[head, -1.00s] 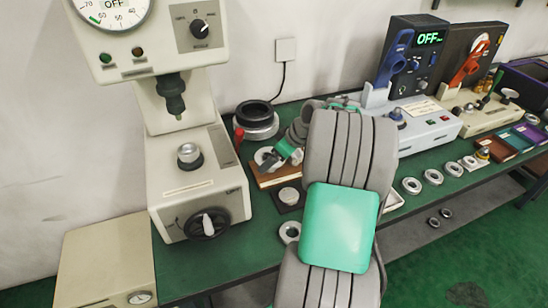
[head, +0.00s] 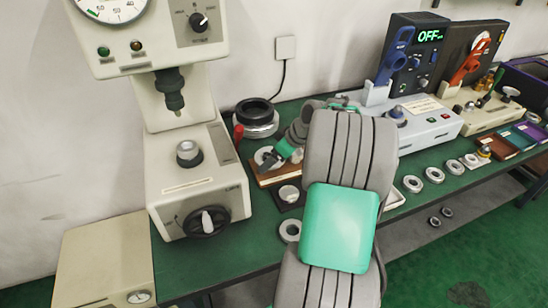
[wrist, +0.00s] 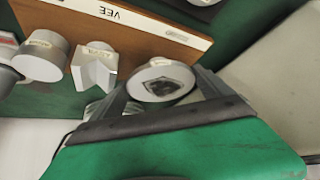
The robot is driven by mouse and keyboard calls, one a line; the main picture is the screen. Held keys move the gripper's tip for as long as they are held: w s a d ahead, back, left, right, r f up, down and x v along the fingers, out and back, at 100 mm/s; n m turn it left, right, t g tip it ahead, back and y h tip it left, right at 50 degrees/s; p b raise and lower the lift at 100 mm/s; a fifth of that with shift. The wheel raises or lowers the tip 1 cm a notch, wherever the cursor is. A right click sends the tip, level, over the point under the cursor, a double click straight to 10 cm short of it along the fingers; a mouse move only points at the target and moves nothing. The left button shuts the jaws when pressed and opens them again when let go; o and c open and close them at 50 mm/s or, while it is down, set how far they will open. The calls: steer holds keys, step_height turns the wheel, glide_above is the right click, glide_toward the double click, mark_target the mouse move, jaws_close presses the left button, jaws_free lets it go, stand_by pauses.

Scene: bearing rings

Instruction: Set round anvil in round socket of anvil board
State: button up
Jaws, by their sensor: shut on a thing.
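My gripper (wrist: 160,95) is shut on the round anvil (wrist: 148,88), a pale disc-topped piece with a dark patch on its top, held between the two fingers in the wrist view. The brown wooden anvil board (wrist: 125,40) lies beside it, with a white strip reading VEE along one edge. In the head view the board (head: 262,181) is partly hidden by my arm, and my gripper (head: 284,152) is low over it. The round socket cannot be made out, and I cannot tell whether the anvil touches the board.
A V-notched block (wrist: 95,68) and a round labelled piece (wrist: 42,56) stand near the held anvil. A dark square plate (head: 283,204) with a round piece lies in front of the board. The press machine (head: 200,190) stands at left; several rings lie at right.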

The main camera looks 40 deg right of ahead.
steer(key=shift+r, duration=0.1)
steer(key=shift+r+p, duration=0.45)
steer(key=o, duration=1.8)
steer(key=shift+c, duration=0.2)
steer(key=shift+o, duration=0.3)
steer(key=shift+f, duration=0.15)
